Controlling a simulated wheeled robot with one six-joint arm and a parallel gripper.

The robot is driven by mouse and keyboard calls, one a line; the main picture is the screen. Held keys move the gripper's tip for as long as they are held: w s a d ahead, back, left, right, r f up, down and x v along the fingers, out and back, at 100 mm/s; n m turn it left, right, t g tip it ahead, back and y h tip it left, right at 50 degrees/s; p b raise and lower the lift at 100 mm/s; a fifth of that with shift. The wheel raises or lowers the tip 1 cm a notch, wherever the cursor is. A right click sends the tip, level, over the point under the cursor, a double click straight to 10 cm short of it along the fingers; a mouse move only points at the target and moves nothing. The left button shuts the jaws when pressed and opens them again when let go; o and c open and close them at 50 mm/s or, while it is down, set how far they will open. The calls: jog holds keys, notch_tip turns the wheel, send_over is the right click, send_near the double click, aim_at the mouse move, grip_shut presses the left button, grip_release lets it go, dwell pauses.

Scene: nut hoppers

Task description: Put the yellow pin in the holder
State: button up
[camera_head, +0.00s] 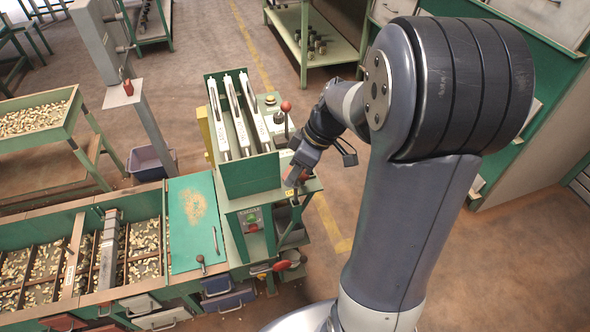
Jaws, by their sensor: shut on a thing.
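My gripper (296,181) is at the right corner of the green machine, low beside its small shelf, with the fingers pointing down. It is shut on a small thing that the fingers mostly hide. A bit of orange-brown shows by the fingers, but I cannot tell if it is the yellow pin. I cannot make out a separate yellow pin elsewhere. I cannot tell for sure which part is the holder. The green machine (250,178) carries white slotted rails (240,115) tilted upright in its box.
A green plate (197,222) and hoppers of nuts (145,240) lie to the left. A green shelf (320,50) stands behind. The floor on the right is open.

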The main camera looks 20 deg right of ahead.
aim_at(299, 184)
jog(key=shift+f+b, duration=3)
jog(key=shift+f, duration=0.3)
jog(key=o, duration=1.1)
jog(key=v, duration=1.1)
jog(key=shift+s+p, duration=0.15)
jog(key=shift+p, duration=0.15)
jog(key=shift+a+f, duration=0.15)
